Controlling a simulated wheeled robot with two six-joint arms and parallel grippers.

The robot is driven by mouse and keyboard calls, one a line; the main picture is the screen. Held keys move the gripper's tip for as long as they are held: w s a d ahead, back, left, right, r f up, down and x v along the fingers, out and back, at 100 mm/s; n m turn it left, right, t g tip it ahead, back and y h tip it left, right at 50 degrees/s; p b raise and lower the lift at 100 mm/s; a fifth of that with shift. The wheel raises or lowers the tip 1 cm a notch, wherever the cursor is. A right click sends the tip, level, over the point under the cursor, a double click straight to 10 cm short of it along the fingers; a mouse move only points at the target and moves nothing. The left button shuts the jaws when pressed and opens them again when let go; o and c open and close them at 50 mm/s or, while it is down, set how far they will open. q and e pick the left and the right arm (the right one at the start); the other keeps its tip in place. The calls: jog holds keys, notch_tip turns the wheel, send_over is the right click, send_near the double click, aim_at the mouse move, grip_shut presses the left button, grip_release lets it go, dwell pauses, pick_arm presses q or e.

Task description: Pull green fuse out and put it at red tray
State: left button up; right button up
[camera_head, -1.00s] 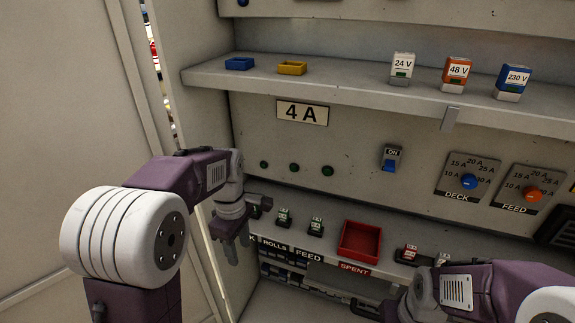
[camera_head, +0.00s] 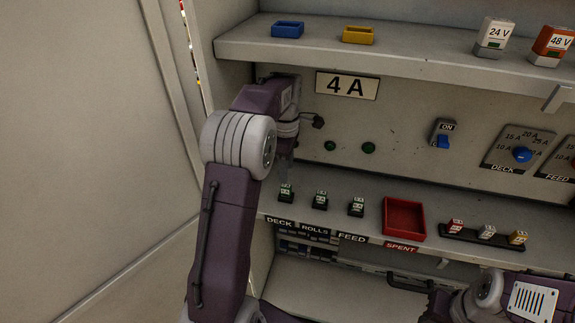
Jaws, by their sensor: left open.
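My left gripper (camera_head: 289,168) points down just above the DECK fuse. It is open and apart from the fuse as far as I can see; my arm hides part of it. My right arm is at the bottom right; the state of its gripper (camera_head: 432,300) is unclear.
A dark holder (camera_head: 480,238) right of the tray carries red, white and yellow fuses. The upper shelf (camera_head: 420,68) bears a blue tray (camera_head: 288,29), a yellow tray (camera_head: 358,35) and voltage blocks. A switch (camera_head: 443,137) and dials are on the back panel.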

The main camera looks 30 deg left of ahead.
aim_at(285, 186)
pick_arm(q)
notch_tip(285, 186, down, 8)
jog(key=shift+a+f+b, duration=0.15)
jog(key=shift+f+b, duration=0.1)
jog(key=shift+b, duration=0.3)
jog(key=shift+a+f, duration=0.1)
jog(key=shift+f, duration=0.05)
grip_shut()
jog(key=shift+r+p, duration=2.3)
jog(key=shift+p, duration=0.15)
